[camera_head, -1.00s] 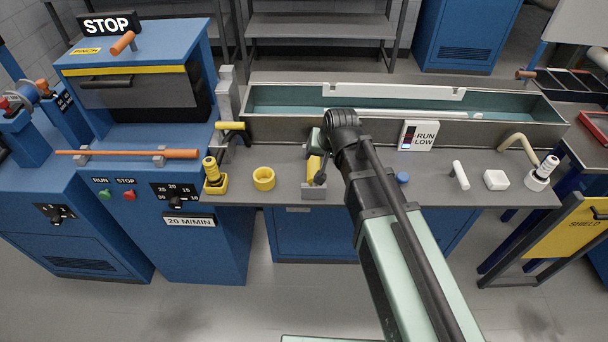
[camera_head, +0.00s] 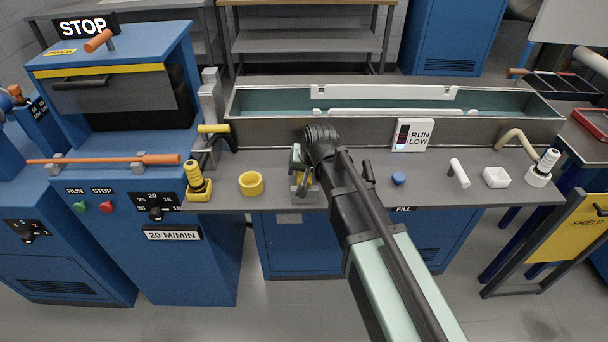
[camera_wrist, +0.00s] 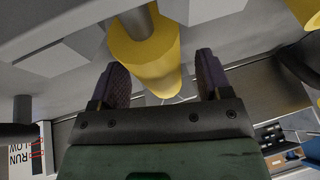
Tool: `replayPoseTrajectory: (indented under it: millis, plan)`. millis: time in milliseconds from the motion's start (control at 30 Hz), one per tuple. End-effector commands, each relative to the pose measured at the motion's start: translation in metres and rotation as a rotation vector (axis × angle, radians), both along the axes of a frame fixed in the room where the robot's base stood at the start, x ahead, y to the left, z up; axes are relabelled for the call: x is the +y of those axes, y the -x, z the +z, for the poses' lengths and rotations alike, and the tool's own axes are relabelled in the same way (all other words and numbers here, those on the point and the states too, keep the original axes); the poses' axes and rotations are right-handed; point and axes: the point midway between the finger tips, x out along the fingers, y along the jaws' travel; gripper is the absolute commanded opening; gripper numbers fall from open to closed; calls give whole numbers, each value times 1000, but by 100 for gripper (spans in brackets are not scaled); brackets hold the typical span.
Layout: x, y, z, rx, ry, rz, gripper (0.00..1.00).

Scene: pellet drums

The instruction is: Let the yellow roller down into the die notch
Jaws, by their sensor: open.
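The yellow roller (camera_head: 301,184) is at a grey cradle (camera_head: 291,197) near the front edge of the bench. The wrist view shows it large as a yellow cylinder (camera_wrist: 150,60) with a grey rod at one end. My gripper (camera_wrist: 162,72) is open, its two dark fingers on either side of the roller's near end. I cannot tell whether they touch it. In the head view my wrist hides much of my gripper (camera_head: 300,172) and the roller. I cannot pick out the die notch with certainty; a stepped grey block (camera_head: 210,95) stands at the trough's left end.
A long trough (camera_head: 240,132) runs behind the bench, with a RUN/LOW panel (camera_head: 413,136). A blue cap (camera_head: 398,178) and white parts (camera_head: 495,178) are right.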

Motion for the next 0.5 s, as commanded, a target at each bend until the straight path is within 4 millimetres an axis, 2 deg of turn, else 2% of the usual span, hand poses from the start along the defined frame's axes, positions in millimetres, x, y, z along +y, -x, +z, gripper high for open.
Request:
replayPoseTrajectory:
  millis: [167,500]
  plan:
    - [0,0,-3,0,0,0,72]
    - [0,0,-2,0,0,0,19]
